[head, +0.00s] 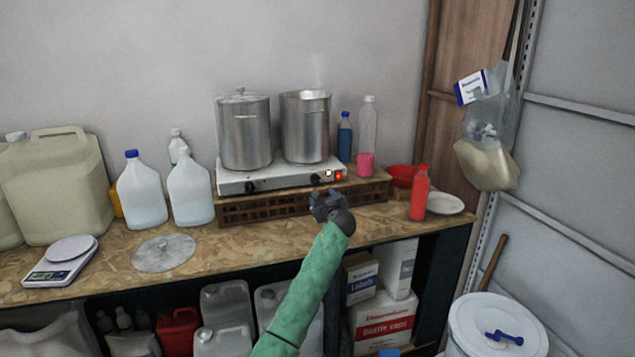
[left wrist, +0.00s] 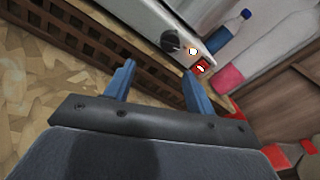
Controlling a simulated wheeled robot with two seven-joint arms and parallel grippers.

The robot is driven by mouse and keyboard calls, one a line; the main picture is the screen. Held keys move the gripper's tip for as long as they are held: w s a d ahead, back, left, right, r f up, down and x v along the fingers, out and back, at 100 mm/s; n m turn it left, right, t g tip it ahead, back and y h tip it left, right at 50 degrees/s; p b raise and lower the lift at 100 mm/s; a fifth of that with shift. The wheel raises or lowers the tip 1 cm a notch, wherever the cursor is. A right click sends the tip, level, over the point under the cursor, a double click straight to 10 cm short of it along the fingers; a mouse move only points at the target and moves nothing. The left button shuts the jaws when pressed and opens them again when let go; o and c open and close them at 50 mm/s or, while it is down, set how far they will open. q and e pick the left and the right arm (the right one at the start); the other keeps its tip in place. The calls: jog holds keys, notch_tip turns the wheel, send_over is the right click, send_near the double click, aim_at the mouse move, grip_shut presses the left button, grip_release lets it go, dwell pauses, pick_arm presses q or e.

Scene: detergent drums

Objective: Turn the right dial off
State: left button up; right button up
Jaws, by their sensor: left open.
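A white two-burner hot plate (head: 285,177) stands on a brown slatted crate on the workbench. Its right dial (head: 316,178) is a dark knob on the front face, beside a lit indicator (head: 329,173) and a glowing red switch (head: 338,176). The left dial (head: 251,187) is further left on the same face. My left gripper (head: 327,200) is in front of the crate, just below the right dial. In the left wrist view, its blue fingers (left wrist: 157,72) are apart and empty, and the right dial (left wrist: 171,42) is beyond them, not touched. My right gripper is not in view.
Two metal pots (head: 244,131) (head: 305,127) stand on the hot plate; faint steam rises over the right one. A blue bottle (head: 344,139) and a pink-bottomed bottle (head: 367,140) are right of it. A red bottle (head: 418,193) and a round metal lid (head: 164,253) are on the bench.

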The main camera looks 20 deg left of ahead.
aim_at(317, 182)
pick_arm(q)
jog(key=w+a+m, duration=0.1)
jog(key=w, duration=0.1)
jog(key=w+a+m+p, duration=0.1)
jog(key=w, duration=0.2)
jog(key=w+a+r+m+p, duration=0.1)
jog(key=w, duration=0.1)
jog(key=shift+w+a+t, duration=0.2)
jog(key=shift+w+t, duration=0.1)
jog(key=shift+t, duration=0.1)
jog(key=shift+x, duration=0.75)
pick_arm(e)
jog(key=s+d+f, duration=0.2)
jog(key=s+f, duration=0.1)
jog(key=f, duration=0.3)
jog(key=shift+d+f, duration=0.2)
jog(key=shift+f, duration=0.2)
pick_arm(q)
jog(key=shift+f, duration=0.1)
jog(key=c, duration=1)
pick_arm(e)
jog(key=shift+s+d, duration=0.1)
